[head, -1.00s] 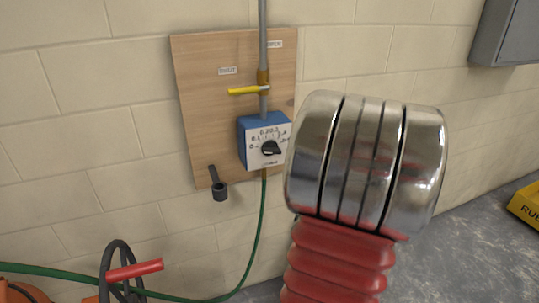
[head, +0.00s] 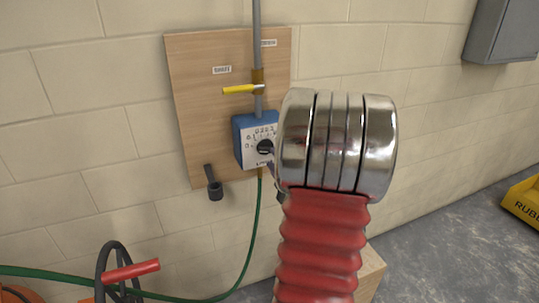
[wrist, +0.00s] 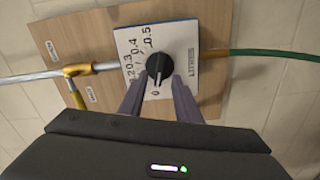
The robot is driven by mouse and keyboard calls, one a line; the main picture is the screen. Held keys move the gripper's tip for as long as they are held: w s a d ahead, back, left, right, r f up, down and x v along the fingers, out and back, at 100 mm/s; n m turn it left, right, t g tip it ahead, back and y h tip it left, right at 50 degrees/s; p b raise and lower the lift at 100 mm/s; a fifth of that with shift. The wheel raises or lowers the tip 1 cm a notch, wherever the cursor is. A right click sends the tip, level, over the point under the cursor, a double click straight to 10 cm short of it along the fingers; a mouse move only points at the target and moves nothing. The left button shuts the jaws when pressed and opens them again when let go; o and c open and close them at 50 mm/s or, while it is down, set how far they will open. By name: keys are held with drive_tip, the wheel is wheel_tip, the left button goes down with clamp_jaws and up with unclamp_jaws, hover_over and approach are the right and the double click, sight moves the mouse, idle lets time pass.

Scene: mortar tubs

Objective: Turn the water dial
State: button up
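The water dial is a black knob (head: 265,147) on the white face of a blue box (head: 243,143), fixed to a wooden board. In the wrist view the knob (wrist: 159,66) sits on a white scale plate (wrist: 127,42) marked from 0 to 0.5. A pale line on the knob appears to point toward 0. My gripper (wrist: 157,88) is open, with its two dark fingers apart and their tips just short of the knob, one toward each side. Contact with the knob does not show. In the head view my arm hides most of the gripper.
A yellow-handled valve (head: 240,89) is on the pipe above the box. A green hose (head: 254,225) hangs below it. A black hook (head: 214,185) sticks out at the board's lower left. A grey cabinet (head: 500,30) and a yellow container (head: 524,203) are at right.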

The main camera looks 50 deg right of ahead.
sight(268, 152)
drive_tip(key=shift+x, duration=2.4)
drive_tip(key=shift+c, duration=0.5)
clamp_jaws()
